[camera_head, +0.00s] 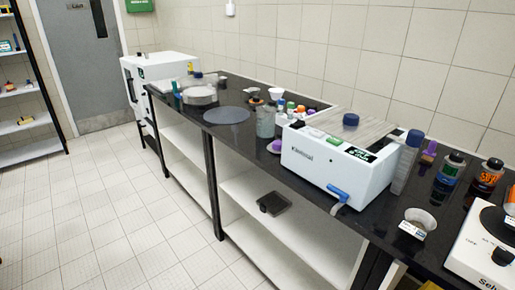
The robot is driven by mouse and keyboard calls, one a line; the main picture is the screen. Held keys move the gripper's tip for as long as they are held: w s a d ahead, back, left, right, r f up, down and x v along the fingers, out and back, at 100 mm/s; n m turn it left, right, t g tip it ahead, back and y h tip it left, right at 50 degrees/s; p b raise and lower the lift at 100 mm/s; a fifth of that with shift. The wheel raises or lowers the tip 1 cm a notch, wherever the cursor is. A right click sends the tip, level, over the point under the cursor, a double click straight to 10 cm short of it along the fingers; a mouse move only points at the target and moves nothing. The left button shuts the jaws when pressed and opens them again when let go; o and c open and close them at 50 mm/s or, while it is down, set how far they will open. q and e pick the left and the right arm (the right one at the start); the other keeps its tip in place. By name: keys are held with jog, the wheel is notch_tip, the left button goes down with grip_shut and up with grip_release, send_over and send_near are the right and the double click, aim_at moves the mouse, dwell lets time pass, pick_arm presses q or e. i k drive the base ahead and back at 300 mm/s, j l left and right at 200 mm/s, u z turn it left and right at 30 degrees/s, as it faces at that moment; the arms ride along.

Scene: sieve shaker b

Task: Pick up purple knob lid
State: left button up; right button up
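A small purple item (430,148) stands on the black counter just right of the white boxy machine, beside a tall bottle with a blue cap. Another small purple item (276,146) lies near the counter's front edge, left of the machine. Both are too small for me to tell which is the purple knob lid. Neither of my grippers shows in the head view.
The white machine (325,172) with a blue front lever fills the middle of the black counter. Several bottles (450,168) and a small bowl (420,216) stand to its right. Small colored-capped containers crowd its left. A dark disc (227,115) lies farther left. The tiled floor in front is clear.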

aim_at(275, 146)
jog(key=z, duration=0.4)
jog(key=l+z, duration=0.15)
jog(key=z, duration=0.6)
jog(key=l+z, duration=0.15)
jog(key=z, duration=0.2)
jog(key=i+j, duration=0.1)
jog(key=j, duration=0.35)
jog(key=i+j, duration=0.1)
jog(key=j, duration=0.85)
jog(key=i+j, duration=0.15)
jog(key=j, duration=0.3)
jog(key=i+j, duration=0.1)
jog(key=j, duration=0.4)
jog(key=i+j, duration=0.1)
jog(key=j, duration=0.35)
jog(key=u, duration=0.05)
